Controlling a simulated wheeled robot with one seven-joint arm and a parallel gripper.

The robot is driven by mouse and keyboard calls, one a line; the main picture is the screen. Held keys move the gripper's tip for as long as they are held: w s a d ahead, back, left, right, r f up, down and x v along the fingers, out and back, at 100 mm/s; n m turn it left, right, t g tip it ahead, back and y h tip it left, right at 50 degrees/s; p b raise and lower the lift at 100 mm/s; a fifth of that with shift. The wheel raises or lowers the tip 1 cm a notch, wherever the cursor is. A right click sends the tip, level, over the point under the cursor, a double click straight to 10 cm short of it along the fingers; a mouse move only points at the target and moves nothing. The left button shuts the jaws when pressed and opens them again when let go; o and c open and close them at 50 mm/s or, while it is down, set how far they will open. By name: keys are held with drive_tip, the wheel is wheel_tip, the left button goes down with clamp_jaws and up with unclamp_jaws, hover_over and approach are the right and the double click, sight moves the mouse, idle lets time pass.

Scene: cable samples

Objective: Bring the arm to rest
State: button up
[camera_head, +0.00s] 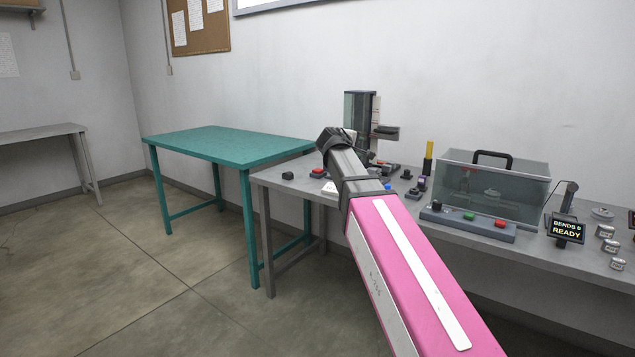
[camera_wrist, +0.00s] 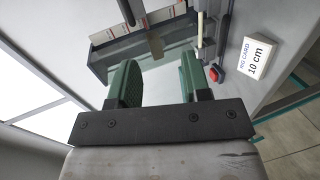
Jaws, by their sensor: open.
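My arm (camera_head: 400,260) reaches forward from the lower right of the head view, pink with a white stripe, and ends in a dark wrist over the grey bench. My gripper (camera_wrist: 157,78) shows in the wrist view with two green fingers set well apart, open with nothing held between them. In the head view the fingers are hidden or too small to make out. Beyond the fingers in the wrist view is a grey-green fixture (camera_wrist: 97,64) with red and white markings behind it. I cannot tell whether the fingers touch it.
The grey bench (camera_head: 289,186) carries a dark upright device (camera_head: 360,112), a clear box with a black handle (camera_head: 510,182) and a "READY" display (camera_head: 566,229). A white card reading "10 cm" (camera_wrist: 257,57) lies near a red button (camera_wrist: 216,74). The teal table (camera_head: 225,144) is bare.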

drive_tip(key=s+d+f+m+g+y, duration=0.15)
drive_tip(key=s+f, duration=0.25)
drive_tip(key=f, duration=0.6)
drive_tip(key=s+d+f+m+g+y, duration=0.1)
drive_tip(key=s+d+f+m+g, duration=0.15)
drive_tip(key=f, duration=0.75)
drive_tip(key=s+d+f+m+g+y, duration=0.1)
drive_tip(key=s+d+f+g, duration=0.3)
drive_tip(key=f, duration=0.6)
drive_tip(key=s+a+f+m+g+y, duration=0.2)
drive_tip(key=s+f+m+g+y, duration=0.2)
drive_tip(key=s+f, duration=1.3)
drive_tip(key=shift+s+a+f+m+y, duration=0.3)
drive_tip(key=shift+s+m+y, duration=0.2)
drive_tip(key=shift+m, duration=0.2)
